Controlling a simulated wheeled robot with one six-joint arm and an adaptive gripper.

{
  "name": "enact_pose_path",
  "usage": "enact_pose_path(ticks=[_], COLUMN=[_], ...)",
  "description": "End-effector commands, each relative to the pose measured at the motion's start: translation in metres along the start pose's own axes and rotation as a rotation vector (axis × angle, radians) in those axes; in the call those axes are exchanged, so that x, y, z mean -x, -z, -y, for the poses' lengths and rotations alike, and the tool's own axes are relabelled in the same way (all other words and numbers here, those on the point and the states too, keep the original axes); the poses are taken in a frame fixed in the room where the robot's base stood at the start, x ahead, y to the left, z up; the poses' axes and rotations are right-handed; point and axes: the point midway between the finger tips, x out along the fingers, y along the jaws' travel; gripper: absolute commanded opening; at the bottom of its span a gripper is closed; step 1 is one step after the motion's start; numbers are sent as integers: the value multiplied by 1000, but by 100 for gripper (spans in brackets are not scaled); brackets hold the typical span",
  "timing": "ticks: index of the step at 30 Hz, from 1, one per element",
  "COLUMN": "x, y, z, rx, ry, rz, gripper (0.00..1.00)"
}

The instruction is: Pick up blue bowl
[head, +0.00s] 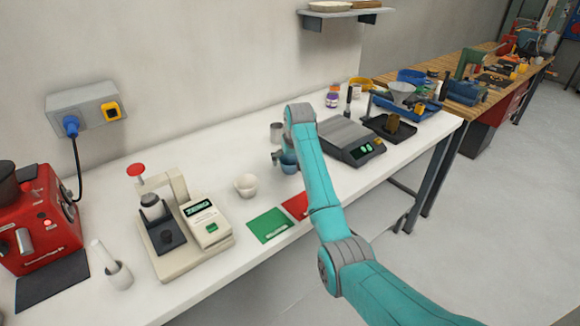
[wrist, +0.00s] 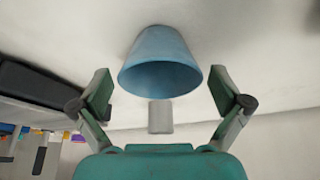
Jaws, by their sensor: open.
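The blue bowl (head: 289,165) stands on the white bench in the head view, partly hidden by my teal arm. In the wrist view the blue bowl (wrist: 160,60) fills the upper middle, and the picture looks upside down, with its rim toward the bottom. My gripper (wrist: 160,90) is open, with one finger on each side of the bowl and a gap showing at both. The bowl lies in front of the gripper, in line with the space between the fingers. In the head view only a small part of my gripper (head: 276,158) shows beside the bowl.
A grey cup (head: 277,132) stands behind the bowl and also shows in the wrist view (wrist: 160,117). A scale (head: 346,139) stands to the right. A white bowl (head: 246,186), a green card (head: 269,225) and a red card (head: 296,205) lie left and in front.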

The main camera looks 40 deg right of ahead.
Motion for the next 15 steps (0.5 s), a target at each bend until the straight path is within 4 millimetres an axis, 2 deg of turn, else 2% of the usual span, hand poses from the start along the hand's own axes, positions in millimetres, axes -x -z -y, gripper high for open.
enact_pose_path(ticks=[9, 11, 15], x=[-7, -6, -6], y=[0, 0, 0], z=[0, 0, 0], rx=[1, 1, 1], ry=[0, 0, 0], rz=[-1, -1, -1], gripper=[100, 88, 52])
